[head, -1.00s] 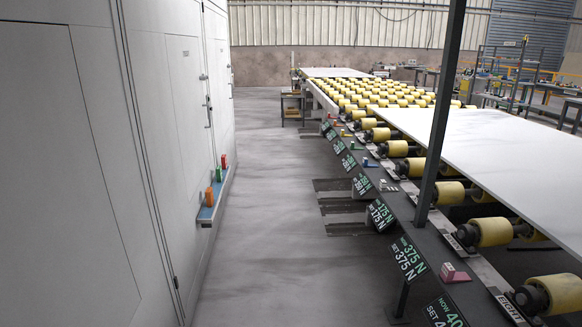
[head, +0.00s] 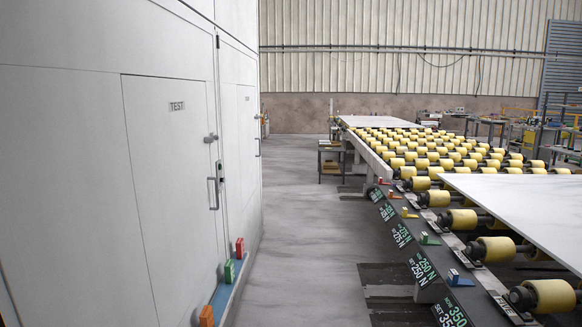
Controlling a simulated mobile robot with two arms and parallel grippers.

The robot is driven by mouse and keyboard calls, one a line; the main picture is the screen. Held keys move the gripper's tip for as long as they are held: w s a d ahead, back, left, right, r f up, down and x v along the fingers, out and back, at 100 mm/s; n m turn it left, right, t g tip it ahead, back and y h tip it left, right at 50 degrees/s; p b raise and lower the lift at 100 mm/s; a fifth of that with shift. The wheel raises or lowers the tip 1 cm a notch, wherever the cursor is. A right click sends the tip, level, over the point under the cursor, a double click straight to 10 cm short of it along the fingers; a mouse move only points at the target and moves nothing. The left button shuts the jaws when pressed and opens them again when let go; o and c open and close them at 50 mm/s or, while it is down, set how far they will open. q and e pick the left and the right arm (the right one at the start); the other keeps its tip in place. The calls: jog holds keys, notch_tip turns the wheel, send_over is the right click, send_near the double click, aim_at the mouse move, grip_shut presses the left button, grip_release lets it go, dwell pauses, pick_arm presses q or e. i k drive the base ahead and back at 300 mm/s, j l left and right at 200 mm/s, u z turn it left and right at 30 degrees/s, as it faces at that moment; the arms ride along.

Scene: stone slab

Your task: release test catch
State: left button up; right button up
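A pale door (head: 172,170) in the white wall on the left is shut. It bears a plate reading TEST (head: 177,106). A small grey catch (head: 211,138) sits at its right edge, across the gap to the frame. Below the catch is a vertical bar handle (head: 212,194). A small dark fitting with a green spot (head: 221,170) is on the frame just right of the handle. Whether the catch is fastened is too small to tell. Neither of my grippers is in view.
A blue ledge (head: 222,297) low on the wall holds orange, green and red blocks (head: 239,247). A second door (head: 248,150) stands farther along. Clear grey floor (head: 305,235) lies between the wall and the yellow roller conveyor (head: 480,246), which carries a white slab (head: 535,207).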

aim_at(206, 139)
jog(key=i+j+u, duration=0.2)
jog(key=i, duration=0.2)
jog(key=i+j+u, duration=0.2)
jog(key=i, duration=0.2)
jog(key=i+l+u, duration=0.35)
jog(key=i+l, duration=0.55)
jog(key=i, duration=0.25)
jog(key=i+l+u, duration=0.35)
jog(key=i+l, duration=0.75)
jog(key=l, duration=0.1)
